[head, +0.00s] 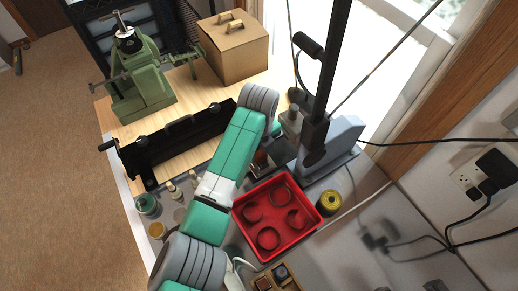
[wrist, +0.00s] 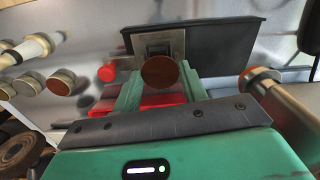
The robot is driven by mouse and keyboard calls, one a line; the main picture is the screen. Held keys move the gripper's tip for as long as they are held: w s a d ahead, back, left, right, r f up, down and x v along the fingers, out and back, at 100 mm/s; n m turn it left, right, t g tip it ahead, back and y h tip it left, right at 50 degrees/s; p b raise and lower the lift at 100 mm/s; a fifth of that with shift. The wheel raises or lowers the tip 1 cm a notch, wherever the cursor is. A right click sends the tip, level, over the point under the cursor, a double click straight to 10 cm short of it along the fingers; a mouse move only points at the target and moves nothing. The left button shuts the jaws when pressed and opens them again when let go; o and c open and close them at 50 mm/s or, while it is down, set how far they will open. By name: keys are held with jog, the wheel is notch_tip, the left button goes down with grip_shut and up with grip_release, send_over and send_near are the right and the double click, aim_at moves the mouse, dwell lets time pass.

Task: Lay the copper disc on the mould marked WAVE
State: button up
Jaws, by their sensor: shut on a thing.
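The copper disc (wrist: 160,72) is held in my gripper (wrist: 160,84), between its two green fingers, in the wrist view. Its round face is toward the camera. In the head view my arm reaches over the bench, and its end is mostly hidden near a small brown patch (head: 261,159) that I cannot identify for certain. Past the disc in the wrist view stands a dark block (wrist: 210,38) with a squarish metal plate (wrist: 174,40) at its front. I cannot read WAVE on anything, so I cannot tell which thing is that mould.
A red tray (head: 290,239) with several round hollows stands right of my arm, with a yellow roll (head: 328,203) beside it. A grey lever press (head: 335,145) stands behind. Small jars (head: 148,205) and a black rolling machine (head: 180,140) are on the left. A cardboard box (head: 235,50) is at the back.

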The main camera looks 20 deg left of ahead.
jog(key=shift+f, duration=0.15)
jog(key=o, duration=1)
jog(key=shift+o, duration=0.2)
jog(key=shift+r, duration=3.9)
